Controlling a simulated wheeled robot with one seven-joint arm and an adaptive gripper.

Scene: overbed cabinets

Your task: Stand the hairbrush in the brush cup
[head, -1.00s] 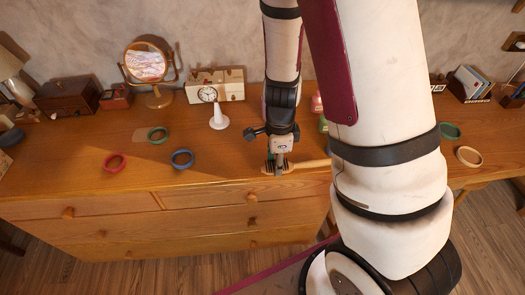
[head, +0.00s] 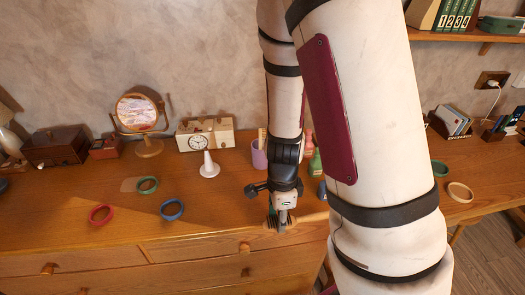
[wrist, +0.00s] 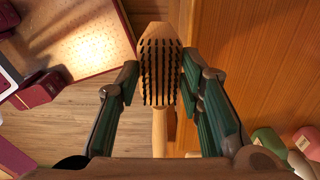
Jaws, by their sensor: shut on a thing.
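The wooden hairbrush (wrist: 158,70) has dark bristles, which face the wrist camera. My gripper (wrist: 160,82) is shut on the hairbrush, with a green-padded finger on each side of its head. In the head view my gripper (head: 283,224) is at the front edge of the dresser top, and the brush handle (head: 312,217) points right, partly hidden by my arm. I cannot tell whether the brush touches the top. A lilac cup (head: 259,156) stands farther back, behind my gripper and partly hidden by my arm. A tan upright piece shows at its top.
A white cone (head: 209,166), a clock (head: 198,143) and a round mirror (head: 138,113) stand left of the cup. Red (head: 101,214), blue (head: 172,209) and green (head: 148,185) rings lie at left. Bottles (head: 314,163) stand right of the cup, beside my arm.

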